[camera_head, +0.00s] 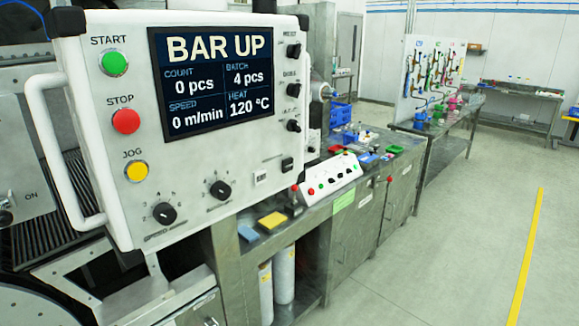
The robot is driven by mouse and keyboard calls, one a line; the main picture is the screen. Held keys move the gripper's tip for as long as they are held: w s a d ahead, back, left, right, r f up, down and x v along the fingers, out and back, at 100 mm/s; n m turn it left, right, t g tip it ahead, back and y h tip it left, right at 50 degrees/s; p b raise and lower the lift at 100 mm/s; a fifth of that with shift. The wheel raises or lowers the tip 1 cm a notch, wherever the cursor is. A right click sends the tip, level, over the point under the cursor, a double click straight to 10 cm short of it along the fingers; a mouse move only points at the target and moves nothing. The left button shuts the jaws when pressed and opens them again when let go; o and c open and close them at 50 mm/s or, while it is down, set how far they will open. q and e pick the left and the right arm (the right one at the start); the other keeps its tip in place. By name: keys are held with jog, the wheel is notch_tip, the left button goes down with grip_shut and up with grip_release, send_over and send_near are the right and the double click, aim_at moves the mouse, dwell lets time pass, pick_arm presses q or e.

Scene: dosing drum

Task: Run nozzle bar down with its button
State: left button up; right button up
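A white control panel (190,130) fills the left of the head view. Its screen (216,82) reads BAR UP, count 0 pcs, batch 4 pcs, speed 0 m/min, heat 120 °C. At its left are a green START button (114,63), a red STOP button (125,121) and a yellow JOG button (137,171). Black controls (293,90) line the right edge, with labels too small to read surely. A small black switch (287,164) sits lower right. I cannot tell which control is for the nozzle bar, nor pick out the bar. Neither gripper shows.
A white handle (58,150) stands out from the panel's left side. Two black dials (220,189) sit along its bottom. A steel bench (345,225) with a small button console (332,180) runs behind, right. The floor (450,240) at right is clear.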

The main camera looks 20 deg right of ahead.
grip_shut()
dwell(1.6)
